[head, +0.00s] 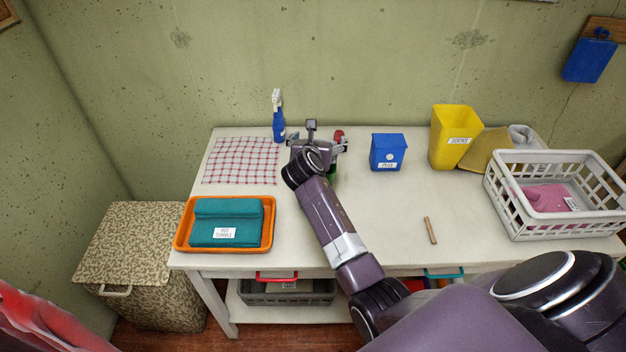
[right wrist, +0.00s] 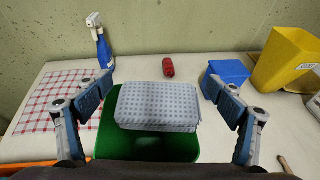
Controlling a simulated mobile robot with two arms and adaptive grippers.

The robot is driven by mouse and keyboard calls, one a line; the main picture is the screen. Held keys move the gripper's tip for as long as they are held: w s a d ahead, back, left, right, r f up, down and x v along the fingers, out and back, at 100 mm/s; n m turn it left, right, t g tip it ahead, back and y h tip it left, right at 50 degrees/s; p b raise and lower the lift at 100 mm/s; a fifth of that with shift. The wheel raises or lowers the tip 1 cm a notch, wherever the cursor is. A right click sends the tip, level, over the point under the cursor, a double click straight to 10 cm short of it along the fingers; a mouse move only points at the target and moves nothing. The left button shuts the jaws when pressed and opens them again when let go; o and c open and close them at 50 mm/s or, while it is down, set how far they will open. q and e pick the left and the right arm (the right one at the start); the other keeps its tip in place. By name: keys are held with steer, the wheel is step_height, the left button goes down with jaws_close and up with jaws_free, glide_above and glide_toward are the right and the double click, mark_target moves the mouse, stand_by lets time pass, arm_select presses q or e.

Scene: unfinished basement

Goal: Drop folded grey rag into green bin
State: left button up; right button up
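The folded grey rag (right wrist: 158,105), light grey with a dotted pattern, is at the far side of the green bin's mouth and covers part of it. I cannot tell whether it rests on the rim or is in the air. The green bin (right wrist: 115,143) stands open on the table; in the head view my arm hides most of it. My right gripper (right wrist: 159,88) is open above the bin, one finger on each side of the rag, with gaps between. In the head view the right gripper (head: 318,142) is near the table's back. My left gripper is not in view.
On the white table (head: 385,215) are a blue spray bottle (head: 278,122), a checked cloth (head: 241,160), an orange tray (head: 184,237) with a teal cloth (head: 226,222), a blue bin (head: 388,153), a yellow bin (head: 450,138), a white basket (head: 500,200) and a red object (right wrist: 168,67).

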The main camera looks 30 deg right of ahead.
steer(key=shift+o, duration=1)
steer(key=v, duration=1.2)
